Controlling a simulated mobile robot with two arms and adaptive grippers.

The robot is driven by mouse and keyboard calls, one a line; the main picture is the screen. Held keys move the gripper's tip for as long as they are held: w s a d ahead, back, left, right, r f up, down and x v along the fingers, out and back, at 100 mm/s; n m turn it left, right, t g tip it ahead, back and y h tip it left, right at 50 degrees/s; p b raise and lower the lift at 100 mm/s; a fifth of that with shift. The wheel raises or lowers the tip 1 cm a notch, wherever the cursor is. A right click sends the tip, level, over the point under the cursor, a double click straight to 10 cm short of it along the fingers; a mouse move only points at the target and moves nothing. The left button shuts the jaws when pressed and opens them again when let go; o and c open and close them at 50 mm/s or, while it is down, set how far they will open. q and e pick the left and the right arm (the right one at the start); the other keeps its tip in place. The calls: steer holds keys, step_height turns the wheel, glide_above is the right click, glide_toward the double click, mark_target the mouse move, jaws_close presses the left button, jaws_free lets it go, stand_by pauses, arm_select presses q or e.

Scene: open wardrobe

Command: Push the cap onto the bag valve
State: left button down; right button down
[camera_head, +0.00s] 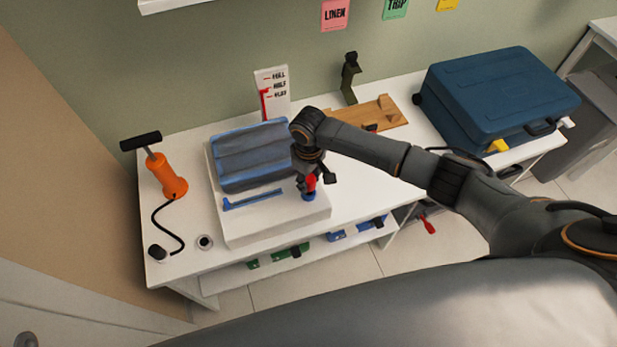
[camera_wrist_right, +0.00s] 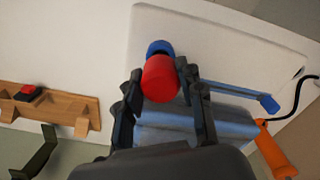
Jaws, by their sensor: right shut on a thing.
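The red cap (camera_wrist_right: 160,80) is between the fingers of my right gripper (camera_wrist_right: 158,88), which is shut on it. In the head view my right gripper (camera_head: 312,182) points down at the right front corner of the white tray, with the red cap (camera_head: 311,181) showing below it. The blue bag valve (camera_head: 308,195) is directly under the cap; in the wrist view the valve (camera_wrist_right: 160,47) shows just past the cap's edge. I cannot tell whether cap and valve are fully seated. The blue bag (camera_head: 245,155) lies on the white tray (camera_head: 262,232). My left gripper is not in view.
An orange hand pump (camera_head: 172,178) with a black hose stands at the left. A blue strip (camera_head: 252,199) lies in front of the bag. A level gauge card (camera_head: 272,88), a wooden rack (camera_head: 372,118) and a blue suitcase (camera_head: 500,95) stand behind and right.

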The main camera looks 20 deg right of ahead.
steer(key=shift+f+b, duration=0.65)
steer(key=shift+f, duration=0.8)
steer(key=c, duration=0.8)
jaws_free()
steer(key=shift+o, duration=0.2)
step_height(320, 180, up, 12)
steer(key=shift+a, duration=0.1)
